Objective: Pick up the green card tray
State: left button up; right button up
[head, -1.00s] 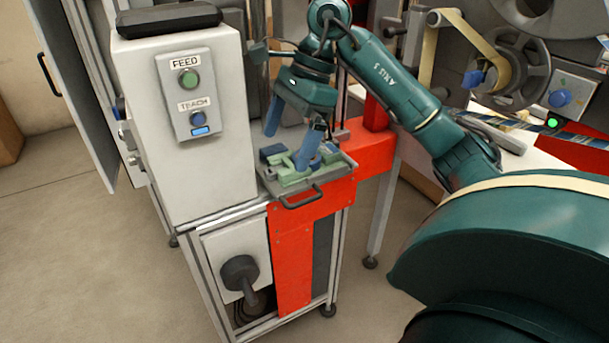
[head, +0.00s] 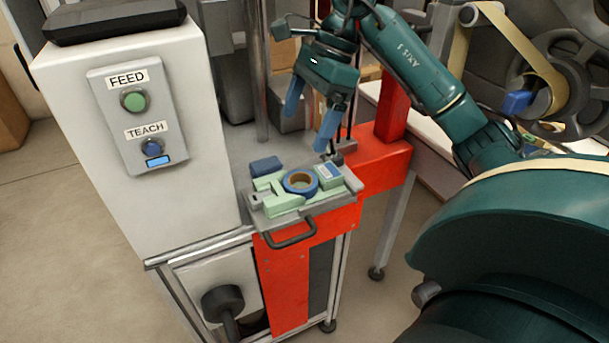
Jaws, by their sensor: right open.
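The pale green card tray (head: 283,205) lies on a grey plate with a dark handle (head: 290,236), at the front of the machine stand. A blue ring-shaped reel (head: 288,188) with a tan inner face sits in the tray's middle. My right gripper (head: 305,131) is above and behind the tray, fingers pointing down. Its two blue fingers are apart, with nothing between them, and it does not touch the tray. My left gripper is not in view.
A white cabinet (head: 190,190) with FEED and TEACH buttons stands close on the left of the tray. A small dark blue block (head: 265,166) lies behind the tray. A red beam (head: 375,160) runs to the right. A tape reel machine (head: 560,70) stands at the back right.

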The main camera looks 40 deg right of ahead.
jog(key=b, duration=0.1)
send_over(280, 187)
jog(key=d, duration=0.3)
notch_tip(280, 187, down, 7)
jog(key=shift+a+f, duration=0.1)
jog(key=shift+f, duration=0.05)
jog(key=x, duration=0.2)
jog(key=b+x, duration=0.1)
jog(key=x, duration=0.1)
jog(key=shift+s+a, duration=0.25)
jog(key=shift+a, duration=0.1)
jog(key=shift+w+a+f, duration=0.1)
jog(key=shift+a+f, duration=0.05)
jog(key=shift+f, duration=0.3)
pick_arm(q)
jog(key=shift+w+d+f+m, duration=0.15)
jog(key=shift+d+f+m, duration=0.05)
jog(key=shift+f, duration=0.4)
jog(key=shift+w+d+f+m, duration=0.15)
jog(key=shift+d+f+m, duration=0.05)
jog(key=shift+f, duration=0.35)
pick_arm(e)
jog(key=shift+c, duration=0.5)
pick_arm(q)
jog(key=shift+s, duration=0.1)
pick_arm(e)
jog(key=c, duration=1.1)
